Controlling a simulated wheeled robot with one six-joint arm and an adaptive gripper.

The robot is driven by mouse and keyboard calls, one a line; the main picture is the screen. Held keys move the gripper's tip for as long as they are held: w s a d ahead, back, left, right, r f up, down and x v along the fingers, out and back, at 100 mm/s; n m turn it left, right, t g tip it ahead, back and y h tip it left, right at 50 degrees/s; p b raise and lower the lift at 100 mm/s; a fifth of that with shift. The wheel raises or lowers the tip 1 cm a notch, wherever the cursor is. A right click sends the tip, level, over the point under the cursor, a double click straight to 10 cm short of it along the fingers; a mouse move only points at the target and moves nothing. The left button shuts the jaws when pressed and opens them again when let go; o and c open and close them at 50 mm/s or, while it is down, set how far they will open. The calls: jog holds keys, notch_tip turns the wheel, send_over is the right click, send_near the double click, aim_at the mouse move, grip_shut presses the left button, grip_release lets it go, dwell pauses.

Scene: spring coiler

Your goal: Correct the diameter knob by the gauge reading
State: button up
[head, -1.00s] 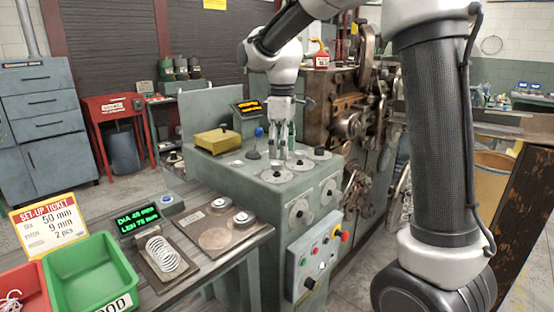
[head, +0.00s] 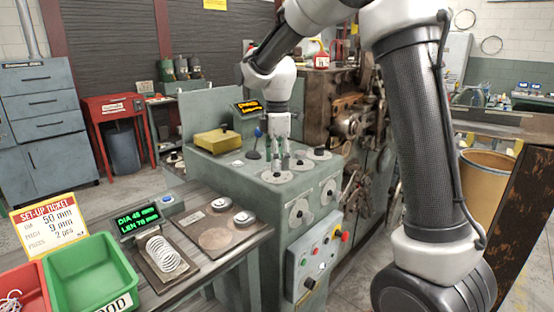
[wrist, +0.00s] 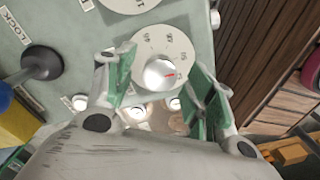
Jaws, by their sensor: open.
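The gauge display (head: 138,217) shows green text that looks like DIA 48 mm and LEN 78 mm. A coiled spring (head: 162,254) lies on the plate by it. The set-up ticket (head: 47,222) reads 50 mm, pitch 9 mm and 2 pcs. My gripper (head: 278,162) points down over the green-grey machine top.
A black lever knob (wrist: 41,62) beside a LOCK label stands left of the fingers. A yellow box (head: 217,140) and a small amber screen (head: 248,107) are on the machine. More dials (head: 319,154) lie to the right. A green bin (head: 90,275) is at the front left.

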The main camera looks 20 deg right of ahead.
jog(key=shift+f, duration=0.1)
jog(key=shift+c, duration=0.3)
jog(key=c, duration=1)
jog(key=shift+m, duration=0.3)
jog(key=m, duration=0.4)
jog(key=shift+m, duration=0.3)
jog(key=m, duration=0.4)
jog(key=shift+m, duration=0.3)
jog(key=m, duration=0.5)
jog(key=shift+m, duration=2.5)
